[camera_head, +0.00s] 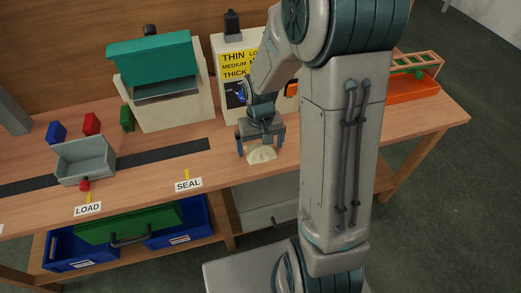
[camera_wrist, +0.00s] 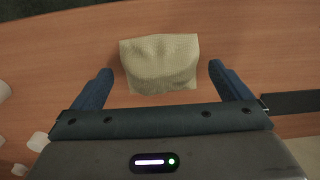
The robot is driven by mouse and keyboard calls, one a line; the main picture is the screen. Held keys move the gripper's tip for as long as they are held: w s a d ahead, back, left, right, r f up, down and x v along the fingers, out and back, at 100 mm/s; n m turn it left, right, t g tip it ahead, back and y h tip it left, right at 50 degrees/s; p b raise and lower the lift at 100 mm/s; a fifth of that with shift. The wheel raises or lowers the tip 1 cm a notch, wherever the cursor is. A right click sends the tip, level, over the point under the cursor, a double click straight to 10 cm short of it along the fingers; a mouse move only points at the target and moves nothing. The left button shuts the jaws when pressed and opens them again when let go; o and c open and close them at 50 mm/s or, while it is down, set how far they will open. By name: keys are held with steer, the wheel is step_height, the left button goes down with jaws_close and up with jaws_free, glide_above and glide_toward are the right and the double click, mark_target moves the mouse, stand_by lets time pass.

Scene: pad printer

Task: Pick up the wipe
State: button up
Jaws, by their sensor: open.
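The wipe (camera_head: 262,155) is a small cream cloth, slightly crumpled, lying on the wooden bench to the right of the dark strip. It also shows in the wrist view (camera_wrist: 160,64), with its raised middle ahead of and between the fingers. My gripper (camera_head: 260,148) points down over the bench right at the wipe. In the wrist view my gripper (camera_wrist: 161,76) is open, with one blue finger on each side of the cloth and a gap on both sides. Neither finger visibly touches it.
A teal-topped machine (camera_head: 155,70) and a panel with a yellow sign (camera_head: 240,62) stand behind. A grey bin (camera_head: 85,161) sits at left near small blue, red and green blocks. An orange tray (camera_head: 410,88) is at right. The bench front (camera_head: 230,180) is clear.

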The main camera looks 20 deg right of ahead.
mark_target(260, 145)
steer(key=shift+f, duration=0.35)
steer(key=c, duration=1.1)
steer(key=shift+o, duration=0.2)
steer(key=shift+r, duration=0.15)
step_height(260, 145, up, 5)
steer(key=shift+f+p, duration=0.2)
steer(key=shift+p, duration=0.2)
steer(key=s+a+r, duration=0.2)
steer(key=s+r, duration=0.4)
steer(key=s, duration=0.5)
steer(key=shift+s+a+p, duration=0.2)
steer(key=shift+a+p, duration=0.15)
steer(key=shift+p, duration=0.1)
steer(key=shift+r, duration=0.1)
